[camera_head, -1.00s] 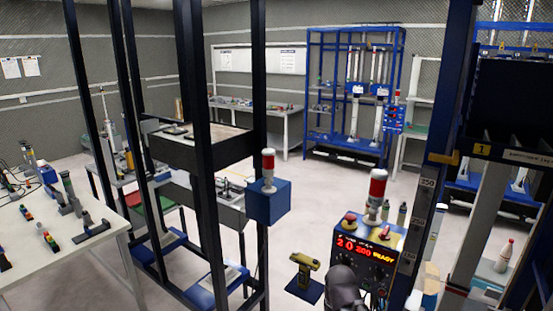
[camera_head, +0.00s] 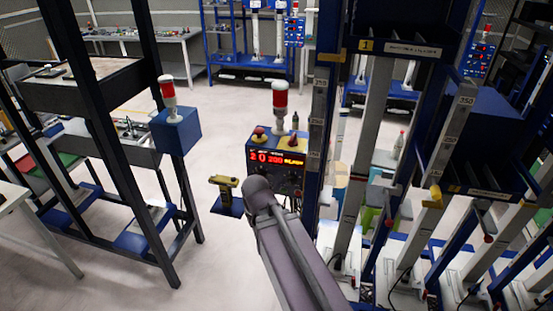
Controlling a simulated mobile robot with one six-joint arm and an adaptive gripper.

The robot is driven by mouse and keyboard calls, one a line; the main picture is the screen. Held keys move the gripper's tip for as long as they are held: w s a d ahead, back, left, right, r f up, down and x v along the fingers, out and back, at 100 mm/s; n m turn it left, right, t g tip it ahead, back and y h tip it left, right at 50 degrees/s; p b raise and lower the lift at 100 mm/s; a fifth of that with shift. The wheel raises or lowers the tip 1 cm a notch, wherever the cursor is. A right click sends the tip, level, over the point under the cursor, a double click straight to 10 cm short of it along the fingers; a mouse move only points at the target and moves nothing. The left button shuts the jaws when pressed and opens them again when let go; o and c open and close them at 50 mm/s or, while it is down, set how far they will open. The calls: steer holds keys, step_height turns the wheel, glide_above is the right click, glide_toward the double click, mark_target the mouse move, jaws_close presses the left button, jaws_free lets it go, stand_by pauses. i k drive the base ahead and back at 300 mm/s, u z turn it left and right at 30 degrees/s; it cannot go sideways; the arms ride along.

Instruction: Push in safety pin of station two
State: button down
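A blue-framed rack with upright posts fills the right side. Its upper dark shelf (camera_head: 400,30) carries a yellow label reading 1. A lower dark shelf (camera_head: 492,182) at the right has a small yellow label too small to read, so I cannot tell which station is two. A yellow piece (camera_head: 333,58) sits on the left post and another yellow piece (camera_head: 432,197) on a post farther right. I cannot tell whether either is the safety pin. My grey arm link rises from the bottom centre; my gripper is not visible.
A control box (camera_head: 277,165) with a red display, buttons and a red-white lamp stands left of the rack. A yellow-black tool (camera_head: 225,192) is beside it. A dark frame (camera_head: 110,130) with a blue lamp box (camera_head: 177,130) stands left.

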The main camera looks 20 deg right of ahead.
mark_target(488, 240)
steer(key=u, duration=0.05)
steer(key=k, duration=0.6)
steer(key=z, duration=2.65)
